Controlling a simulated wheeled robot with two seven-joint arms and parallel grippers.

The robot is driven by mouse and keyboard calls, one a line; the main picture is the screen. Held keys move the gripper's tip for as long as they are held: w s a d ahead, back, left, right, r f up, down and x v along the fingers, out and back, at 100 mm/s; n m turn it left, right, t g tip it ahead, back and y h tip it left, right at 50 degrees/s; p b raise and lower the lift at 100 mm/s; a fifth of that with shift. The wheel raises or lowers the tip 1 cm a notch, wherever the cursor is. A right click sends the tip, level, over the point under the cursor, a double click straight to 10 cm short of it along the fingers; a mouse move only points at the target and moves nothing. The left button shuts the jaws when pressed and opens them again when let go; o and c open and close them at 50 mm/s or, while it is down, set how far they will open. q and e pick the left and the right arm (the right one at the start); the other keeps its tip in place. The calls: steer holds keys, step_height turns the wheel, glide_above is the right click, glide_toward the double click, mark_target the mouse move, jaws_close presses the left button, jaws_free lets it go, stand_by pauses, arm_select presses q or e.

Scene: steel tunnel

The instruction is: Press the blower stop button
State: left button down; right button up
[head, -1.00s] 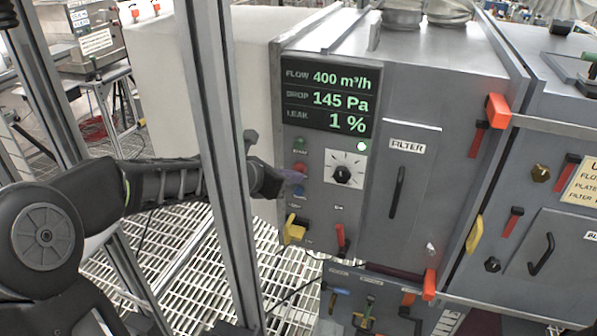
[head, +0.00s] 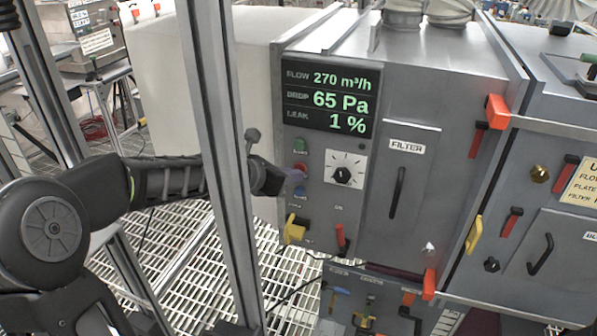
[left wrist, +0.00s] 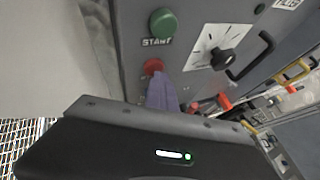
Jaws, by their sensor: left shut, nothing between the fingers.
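The red button (head: 300,169) sits on the grey blower panel (head: 325,250), below a green button (head: 300,145). In the left wrist view the red button (left wrist: 153,66) is partly covered by my fingertips, and the green one (left wrist: 163,22) above it is labelled START. The red button's own label is hidden. My left gripper (head: 294,180) is shut and empty, its purple-tinted tips at the red button's lower edge. It also shows in the left wrist view (left wrist: 163,90). I cannot tell whether the tips touch the button. My right gripper is out of view.
The display (head: 330,98) reads flow 270 m³/h, drop 65 Pa, leak 1 %. A dial (head: 344,170) is right of the buttons; a yellow handle (head: 295,229) and red lever (head: 340,238) are below. A metal post (head: 228,170) stands in front of my left forearm.

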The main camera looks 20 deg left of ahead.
arm_select(q)
steer(key=shift+s+d, duration=0.1)
steer(key=shift+s, duration=0.3)
steer(key=shift+s+d+b, duration=0.15)
steer(key=shift+s+b, duration=0.5)
steer(key=shift+s, duration=2.2)
